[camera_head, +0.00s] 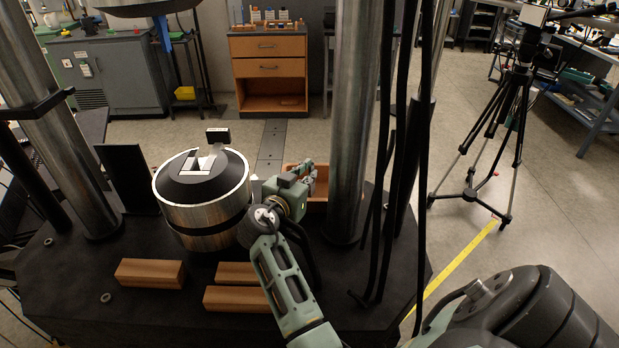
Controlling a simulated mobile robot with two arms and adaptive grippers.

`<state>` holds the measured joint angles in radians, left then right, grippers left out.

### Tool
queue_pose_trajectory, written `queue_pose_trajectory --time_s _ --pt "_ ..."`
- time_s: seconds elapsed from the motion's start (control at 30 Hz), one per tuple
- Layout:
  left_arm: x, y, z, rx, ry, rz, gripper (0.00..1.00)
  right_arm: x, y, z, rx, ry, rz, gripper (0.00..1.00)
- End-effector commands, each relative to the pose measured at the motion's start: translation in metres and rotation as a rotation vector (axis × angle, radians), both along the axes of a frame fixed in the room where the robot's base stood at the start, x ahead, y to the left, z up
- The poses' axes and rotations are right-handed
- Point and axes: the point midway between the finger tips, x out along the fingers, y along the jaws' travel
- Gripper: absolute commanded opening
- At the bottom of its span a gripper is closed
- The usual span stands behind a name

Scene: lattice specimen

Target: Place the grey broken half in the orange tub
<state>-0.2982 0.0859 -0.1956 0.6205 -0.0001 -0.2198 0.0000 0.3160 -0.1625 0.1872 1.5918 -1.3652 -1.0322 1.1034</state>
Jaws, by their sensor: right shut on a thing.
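The orange tub (319,190) stands on the dark machine base, right of the big metal cylinder and beside a steel column. My right gripper (307,170) is at the tub, over its left part, and hides much of its inside. It is shut on a small piece that I take for the grey broken half; fingers and wrist hide most of it. I cannot tell whether the piece is above the rim or inside the tub. My left gripper is not in view.
The metal cylinder (205,210) has a slotted dark top with pale parts in it. Wooden blocks (150,273) lie in front of it on the dark base (70,285).

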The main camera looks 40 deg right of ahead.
Motion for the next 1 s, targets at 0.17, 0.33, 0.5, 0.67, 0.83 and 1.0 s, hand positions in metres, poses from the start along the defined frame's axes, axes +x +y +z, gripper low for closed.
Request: queue_pose_trajectory --time_s 0.17,0.33,0.5,0.67,0.83,1.0 --pt "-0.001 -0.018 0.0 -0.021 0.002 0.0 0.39 -0.001 0.001 -0.003 0.005 0.006 0.0 0.0" --pt "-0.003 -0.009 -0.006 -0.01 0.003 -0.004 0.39 0.0 0.001 -0.007 0.004 0.005 0.0 0.0" --pt "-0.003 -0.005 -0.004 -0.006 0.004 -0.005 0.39 0.0 0.001 -0.005 0.005 0.007 0.0 0.2" --pt "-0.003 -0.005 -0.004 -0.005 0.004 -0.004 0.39 0.0 0.001 -0.005 0.005 0.007 0.0 0.25" --pt "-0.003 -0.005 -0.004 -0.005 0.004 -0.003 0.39 0.0 0.001 -0.005 0.004 0.005 0.0 0.25" --pt "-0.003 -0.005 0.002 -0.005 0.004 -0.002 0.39 0.0 0.0 0.0 0.004 0.005 0.001 0.25"
